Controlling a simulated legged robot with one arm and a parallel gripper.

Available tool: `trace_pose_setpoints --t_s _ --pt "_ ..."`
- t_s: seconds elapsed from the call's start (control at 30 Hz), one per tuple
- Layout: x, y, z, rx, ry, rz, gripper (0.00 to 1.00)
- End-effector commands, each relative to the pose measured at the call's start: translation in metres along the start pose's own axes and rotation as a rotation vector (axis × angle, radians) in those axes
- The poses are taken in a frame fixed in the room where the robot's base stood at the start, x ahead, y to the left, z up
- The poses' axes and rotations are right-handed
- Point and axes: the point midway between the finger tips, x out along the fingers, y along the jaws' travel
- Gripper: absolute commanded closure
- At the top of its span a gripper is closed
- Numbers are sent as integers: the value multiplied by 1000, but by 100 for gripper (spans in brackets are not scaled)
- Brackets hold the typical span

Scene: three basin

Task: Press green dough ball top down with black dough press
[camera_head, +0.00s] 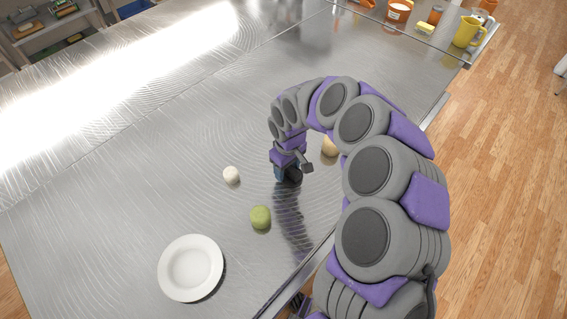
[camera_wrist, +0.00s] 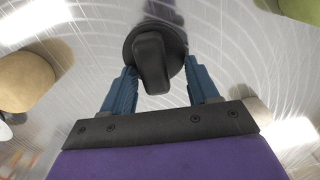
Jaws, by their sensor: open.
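The green dough ball (camera_head: 260,217) sits on the metal counter in the head view, between my gripper and a white plate. It also shows at the top right corner of the wrist view (camera_wrist: 306,22), partly cut off. The black dough press (camera_wrist: 153,60), a round disc with an upright handle, stands between the blue fingers of my gripper (camera_wrist: 157,76). The fingers are open, with a gap on each side of the handle. In the head view, my gripper (camera_head: 284,172) is low over the counter and mostly hides the press (camera_head: 294,177).
A white ball (camera_head: 231,175) lies left of my gripper and a tan ball (camera_head: 330,147) right of it, partly behind my arm. The white plate (camera_head: 190,268) is at the front left. A yellow jug (camera_head: 467,32) and other items stand at the far right. The left counter is clear.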

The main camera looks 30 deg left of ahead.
Motion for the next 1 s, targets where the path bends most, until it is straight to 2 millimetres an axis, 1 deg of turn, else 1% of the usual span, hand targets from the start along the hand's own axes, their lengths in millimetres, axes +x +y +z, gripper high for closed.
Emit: trace_pose_setpoints --t_s 0.17,0.4,0.77,0.87,0.9,1.0 --pt "1 -1 -3 1 -3 2 40" --pt "3 -4 -8 0 -8 3 63" --pt "2 -1 -2 1 -5 0 98" --pt "2 -1 -3 1 -5 1 99" --pt "2 -1 -3 1 -5 1 67" --pt "2 -2 -5 0 -6 2 76"
